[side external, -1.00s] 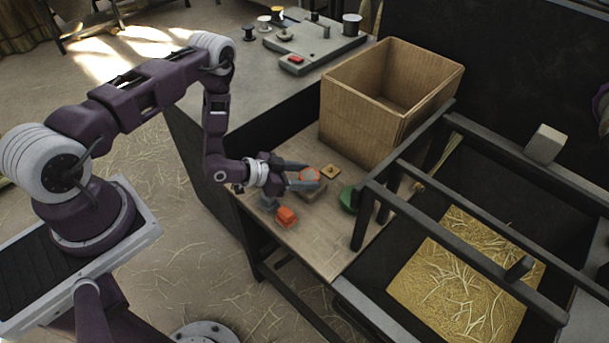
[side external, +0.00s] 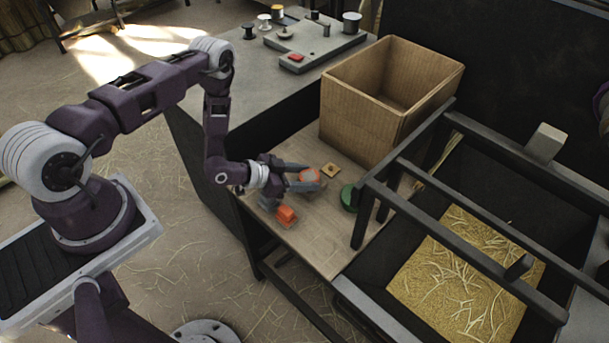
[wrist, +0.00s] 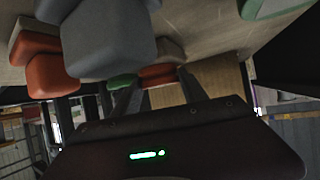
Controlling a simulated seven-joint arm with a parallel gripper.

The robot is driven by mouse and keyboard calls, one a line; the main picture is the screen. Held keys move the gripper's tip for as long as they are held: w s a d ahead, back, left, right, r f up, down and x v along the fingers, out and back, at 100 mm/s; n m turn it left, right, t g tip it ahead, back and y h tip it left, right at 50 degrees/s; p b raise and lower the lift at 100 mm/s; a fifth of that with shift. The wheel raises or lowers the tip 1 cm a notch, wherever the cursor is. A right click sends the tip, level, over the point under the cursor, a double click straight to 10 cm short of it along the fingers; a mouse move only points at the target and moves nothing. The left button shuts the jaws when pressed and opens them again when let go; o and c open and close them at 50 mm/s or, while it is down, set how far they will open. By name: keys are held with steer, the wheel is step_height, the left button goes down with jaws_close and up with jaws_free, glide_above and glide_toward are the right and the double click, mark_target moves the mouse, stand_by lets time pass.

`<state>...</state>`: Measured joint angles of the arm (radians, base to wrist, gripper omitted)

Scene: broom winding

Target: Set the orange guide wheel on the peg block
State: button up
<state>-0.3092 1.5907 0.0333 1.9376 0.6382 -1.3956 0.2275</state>
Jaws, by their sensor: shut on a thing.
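The orange guide wheel (side external: 309,174) is between the fingers of my gripper (side external: 306,176) in the side view, and the gripper is shut on it. It shows as a small red-orange patch (wrist: 158,73) between the fingertips in the wrist view. A grey-brown block, which looks like the peg block, is under the wheel and mostly hidden by the fingers. I cannot tell whether wheel and block touch, and no peg is visible.
An orange block (side external: 286,214) and a grey block (side external: 268,204) stand close to my gripper. A tan square plate (side external: 331,170) and a green round piece (side external: 349,198) lie beyond. A cardboard box (side external: 360,115) and a dark frame (side external: 430,211) border the bench.

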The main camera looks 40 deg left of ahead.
steer(key=o, duration=1.2)
steer(key=shift+c, duration=0.2)
steer(key=shift+v, duration=5.5)
